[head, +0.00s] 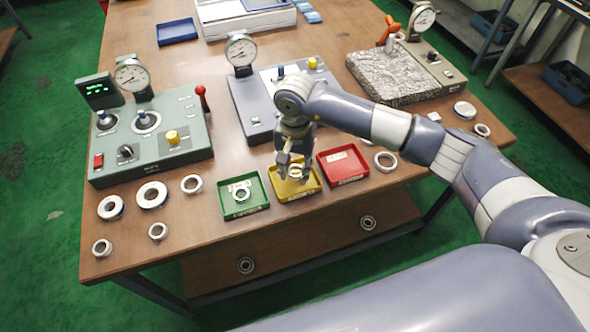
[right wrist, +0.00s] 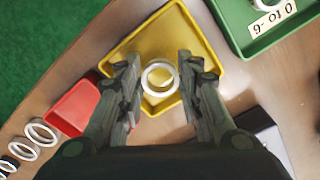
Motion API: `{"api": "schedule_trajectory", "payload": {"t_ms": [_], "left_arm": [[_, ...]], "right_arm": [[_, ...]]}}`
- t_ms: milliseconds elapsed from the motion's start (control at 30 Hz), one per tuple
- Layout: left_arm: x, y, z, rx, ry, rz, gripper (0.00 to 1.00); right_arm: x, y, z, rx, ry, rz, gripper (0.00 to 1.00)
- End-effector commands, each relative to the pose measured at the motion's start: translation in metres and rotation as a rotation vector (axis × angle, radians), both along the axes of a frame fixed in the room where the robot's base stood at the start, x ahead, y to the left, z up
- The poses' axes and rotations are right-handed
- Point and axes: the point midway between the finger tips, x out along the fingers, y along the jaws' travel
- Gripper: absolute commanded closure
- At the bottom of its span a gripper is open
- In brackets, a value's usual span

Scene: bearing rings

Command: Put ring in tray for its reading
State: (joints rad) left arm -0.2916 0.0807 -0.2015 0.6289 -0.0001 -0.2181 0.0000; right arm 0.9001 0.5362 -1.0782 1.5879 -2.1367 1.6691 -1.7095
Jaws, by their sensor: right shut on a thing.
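My right gripper (head: 292,172) is over the yellow tray (head: 309,187), shut on a pale metal ring (head: 297,177). In the right wrist view the ring (right wrist: 160,62) sits between the two fingertips (right wrist: 160,80), with the yellow tray (right wrist: 205,62) behind it; whether it touches the tray floor I cannot tell. The green tray (head: 229,208) holds a ring (head: 241,195) and a label card. The red tray (head: 350,179) holds a card and no ring that I can see. A gauge stand with a round dial (head: 131,74) is at the left. My left gripper is out of view.
Several loose rings lie at the table's front left, including a large one (head: 139,196); another (head: 394,162) lies right of the red tray. A second dial stand (head: 235,88) is behind the trays.

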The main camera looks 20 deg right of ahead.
Motion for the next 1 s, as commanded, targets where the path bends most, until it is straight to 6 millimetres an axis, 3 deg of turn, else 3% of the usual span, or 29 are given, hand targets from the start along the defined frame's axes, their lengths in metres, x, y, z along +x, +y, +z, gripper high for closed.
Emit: {"api": "schedule_trajectory", "payload": {"t_ms": [200,533,567,633,1000], "left_arm": [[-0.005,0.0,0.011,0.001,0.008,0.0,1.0],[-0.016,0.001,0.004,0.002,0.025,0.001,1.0],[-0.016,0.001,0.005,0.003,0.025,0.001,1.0],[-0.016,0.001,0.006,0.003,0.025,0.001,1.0],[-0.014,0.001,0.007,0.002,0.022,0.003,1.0]], "right_arm": [[-0.001,0.001,-0.024,0.0,0.002,-0.001,0.91],[0.0,0.0,-0.029,-0.001,0.001,0.0,0.91],[0.0,0.0,-0.028,0.0,0.001,0.0,0.62],[0.0,0.001,-0.028,0.0,0.001,0.0,0.47],[0.0,0.001,-0.026,0.0,0.001,-0.001,0.47]]}}
